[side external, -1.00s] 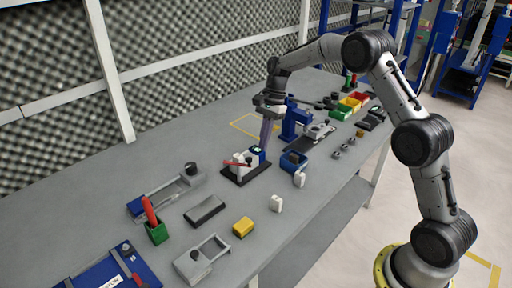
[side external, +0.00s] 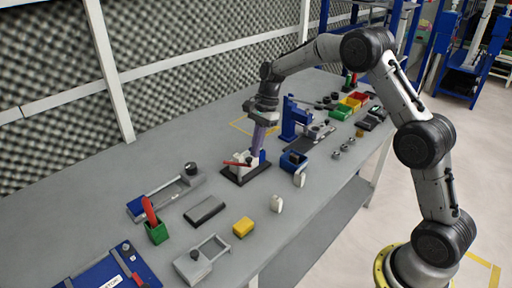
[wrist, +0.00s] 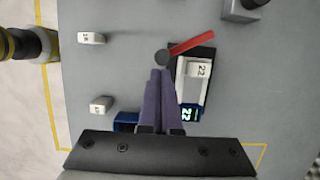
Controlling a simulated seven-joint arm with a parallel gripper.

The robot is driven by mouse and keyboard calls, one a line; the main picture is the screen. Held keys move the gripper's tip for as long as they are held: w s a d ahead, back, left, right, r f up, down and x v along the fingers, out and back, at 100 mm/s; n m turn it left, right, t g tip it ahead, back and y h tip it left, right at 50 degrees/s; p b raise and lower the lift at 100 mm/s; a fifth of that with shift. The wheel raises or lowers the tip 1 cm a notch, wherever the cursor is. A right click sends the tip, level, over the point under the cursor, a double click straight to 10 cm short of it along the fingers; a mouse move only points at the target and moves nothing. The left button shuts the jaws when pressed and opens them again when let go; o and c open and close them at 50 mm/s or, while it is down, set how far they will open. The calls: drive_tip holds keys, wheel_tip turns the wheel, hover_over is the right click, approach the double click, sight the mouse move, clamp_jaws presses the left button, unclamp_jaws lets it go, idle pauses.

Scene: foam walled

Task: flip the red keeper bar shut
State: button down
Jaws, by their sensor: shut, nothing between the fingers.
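The red keeper bar (wrist: 192,43) lies at an angle across one end of a small fixture, with a round dark knob (wrist: 161,57) at its left end in the wrist view. The bar also shows in the side view (side external: 236,163). The fixture has a black base (side external: 243,178) and holds a white block marked 22 (wrist: 192,81), with a blue display part (wrist: 188,113) at its other end. My gripper (wrist: 160,74) is shut and empty. Its purple fingers point at the knob, beside the white block; whether they touch the knob I cannot tell.
A blue open box (side external: 293,161) and white tagged pieces (side external: 277,203) stand to the right. A blue press (side external: 292,119) stands behind. A dark grey block (side external: 205,211) and a grey slide fixture (side external: 178,190) lie to the left. Bare bench separates them from the fixture.

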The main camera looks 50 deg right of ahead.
drive_tip(key=shift+s+a+m+t, duration=0.25)
drive_tip(key=shift+s+m+t, duration=0.1)
drive_tip(key=shift+m, duration=0.55)
drive_tip(key=shift+s+a+m+t+h, duration=0.25)
drive_tip(key=shift+a+m, duration=0.5)
drive_tip(key=shift+m, duration=0.55)
drive_tip(key=shift+s+a+m+t+h, duration=0.15)
drive_tip(key=shift+s+a+m+t, duration=0.25)
drive_tip(key=shift+a+m, duration=0.65)
drive_tip(key=shift+s+a+m+t+h, duration=0.25)
drive_tip(key=shift+a+m, duration=0.2)
drive_tip(key=shift+m, duration=1.1)
drive_tip(key=shift+w+d, duration=0.1)
drive_tip(key=shift+w, duration=0.05)
drive_tip(key=shift+w+d, duration=0.35)
drive_tip(key=shift+w, duration=0.25)
drive_tip(key=shift+s, duration=0.1)
drive_tip(key=s+d+r, duration=0.3)
drive_tip(key=s+r, duration=0.3)
drive_tip(key=r, duration=0.4)
drive_tip(key=shift+r, duration=0.2)
